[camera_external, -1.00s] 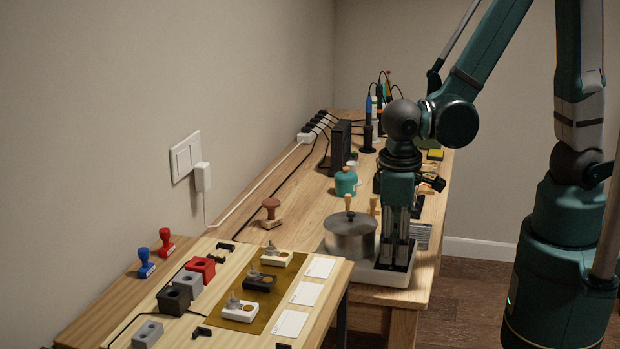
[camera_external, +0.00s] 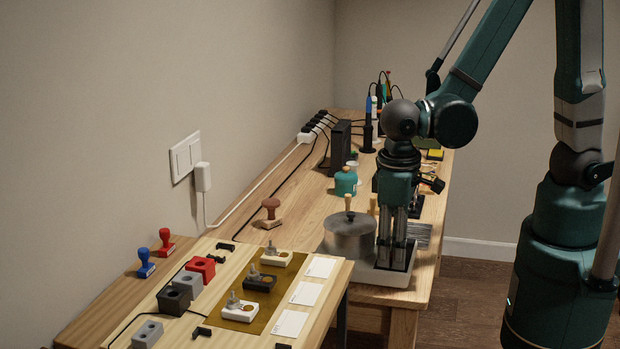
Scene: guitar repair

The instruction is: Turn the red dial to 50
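My gripper (camera_external: 393,268) points straight down at the right side of a white flat base (camera_external: 381,278). Its long grey fingers reach down to or just above the base's top. I cannot tell whether they are open or shut, or whether they touch anything.
A teal pot (camera_external: 345,182) stands behind the metal pot. A brown stamp (camera_external: 271,212) is to the left. A red holed block (camera_external: 203,267) and a red stamp (camera_external: 167,241) are on the left. A dark mat (camera_external: 271,304) holds several small devices.

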